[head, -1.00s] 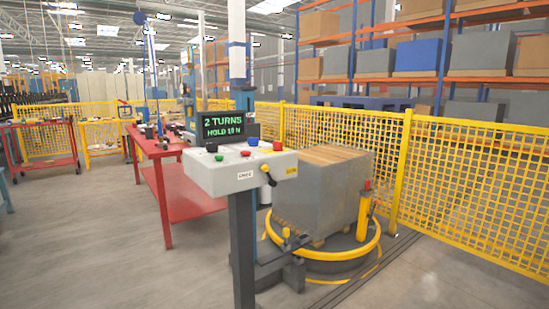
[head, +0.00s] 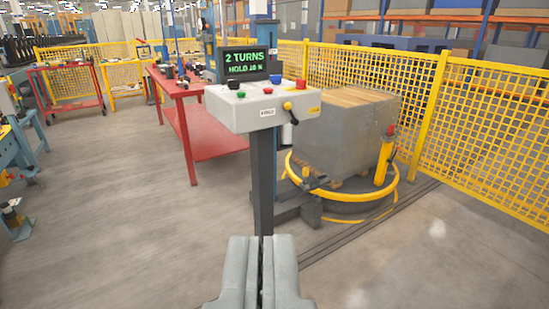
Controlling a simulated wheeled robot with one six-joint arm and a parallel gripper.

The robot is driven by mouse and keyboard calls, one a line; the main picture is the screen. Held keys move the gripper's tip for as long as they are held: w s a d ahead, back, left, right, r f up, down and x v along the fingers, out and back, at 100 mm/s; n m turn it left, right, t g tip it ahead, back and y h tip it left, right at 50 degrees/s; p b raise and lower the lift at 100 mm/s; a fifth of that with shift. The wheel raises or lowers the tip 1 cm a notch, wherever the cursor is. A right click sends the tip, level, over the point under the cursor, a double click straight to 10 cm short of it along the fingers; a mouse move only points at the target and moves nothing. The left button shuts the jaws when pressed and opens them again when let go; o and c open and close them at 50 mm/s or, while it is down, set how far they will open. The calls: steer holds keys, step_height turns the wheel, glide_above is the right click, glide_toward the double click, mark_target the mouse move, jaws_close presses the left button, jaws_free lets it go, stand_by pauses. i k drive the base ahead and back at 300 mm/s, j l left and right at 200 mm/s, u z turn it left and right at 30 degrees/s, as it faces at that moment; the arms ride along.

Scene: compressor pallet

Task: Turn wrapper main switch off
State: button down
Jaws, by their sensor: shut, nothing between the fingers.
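The wrapper's control console (head: 240,113) is a light grey box on a dark post, a little above the middle of the view. Red, blue, green and black buttons are on top. The screen (head: 252,62) behind reads "2 TURNS" and a "HOLD" line. My gripper (head: 261,240) is at the bottom centre, shut and empty, well short of the console and lower in the picture.
A wrapped pallet load (head: 345,130) stands on a turntable with a yellow ring (head: 345,195) right of the post. Yellow mesh fence (head: 490,140) runs along the right. A red table (head: 215,140) stands behind left. The floor in front is clear.

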mark_target(301, 83)
steer(key=i+l+u, duration=0.3)
steer(key=i+l, duration=0.3)
steer(key=i+l+u, duration=0.15)
steer(key=i+l, duration=0.15)
steer(key=i+l+u, duration=0.1)
steer(key=i+l, duration=0.2)
steer(key=i+l+u, duration=0.15)
steer(key=l, duration=0.35)
steer(key=i+l+u, duration=0.15)
steer(key=i+l, duration=0.15)
steer(key=i+l+u, duration=0.15)
steer(key=l, duration=0.4)
steer(key=i, duration=0.1)
